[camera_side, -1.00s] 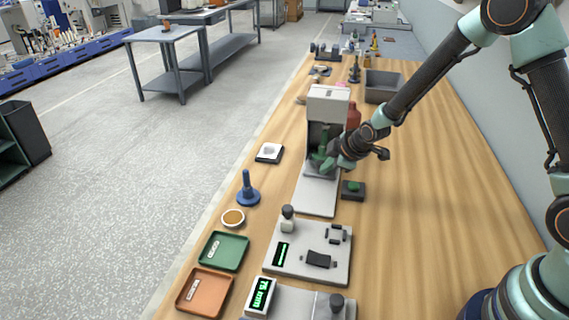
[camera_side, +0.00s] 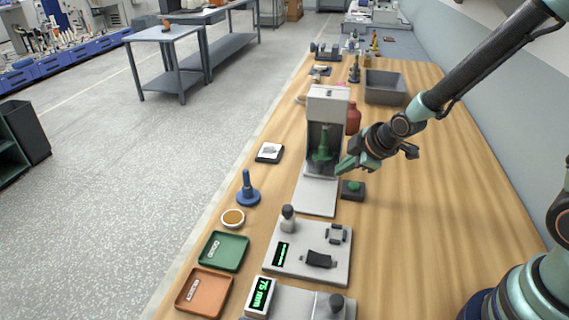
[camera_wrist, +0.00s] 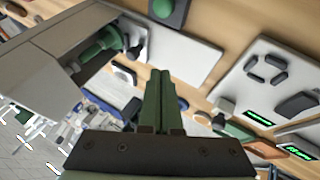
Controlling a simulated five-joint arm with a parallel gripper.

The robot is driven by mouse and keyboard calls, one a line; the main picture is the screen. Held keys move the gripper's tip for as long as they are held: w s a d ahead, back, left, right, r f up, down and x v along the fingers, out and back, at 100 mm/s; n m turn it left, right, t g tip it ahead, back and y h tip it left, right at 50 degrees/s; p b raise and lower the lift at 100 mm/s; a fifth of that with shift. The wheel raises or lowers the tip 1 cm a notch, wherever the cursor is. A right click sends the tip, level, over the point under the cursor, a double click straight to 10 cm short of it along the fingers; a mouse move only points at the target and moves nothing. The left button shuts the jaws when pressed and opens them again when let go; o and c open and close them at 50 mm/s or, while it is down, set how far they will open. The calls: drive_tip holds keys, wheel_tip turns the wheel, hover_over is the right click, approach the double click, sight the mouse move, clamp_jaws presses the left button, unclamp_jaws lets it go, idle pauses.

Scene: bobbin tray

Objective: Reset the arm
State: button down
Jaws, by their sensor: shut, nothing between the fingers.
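My gripper (camera_side: 346,165) is shut and empty, its two green fingers together. It hovers to the right of the open front of a white box-shaped station, apart from it. In the wrist view the closed fingertips (camera_wrist: 160,78) point at the station's plate with nothing between them. A green bobbin-like piece (camera_side: 321,152) stands upright inside the station (camera_side: 328,93); it also shows in the wrist view (camera_wrist: 98,48), within the white housing.
A dark block with a green button (camera_side: 353,188) sits just below the gripper. A blue spindle (camera_side: 247,189), green tray (camera_side: 223,235), orange tray (camera_side: 186,302) and scale display (camera_side: 261,296) line the left side. A grey bin (camera_side: 385,99) stands behind. The table's right side is clear.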

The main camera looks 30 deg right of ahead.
drive_tip(key=s+d+r+m+g, duration=0.1)
drive_tip(key=s+d+r+m, duration=0.1)
drive_tip(key=s+r+m, duration=0.8)
drive_tip(key=s+r, duration=0.5)
drive_tip(key=r, duration=0.1)
drive_tip(key=shift+d+m+g, duration=0.25)
drive_tip(key=shift+m+g, duration=0.05)
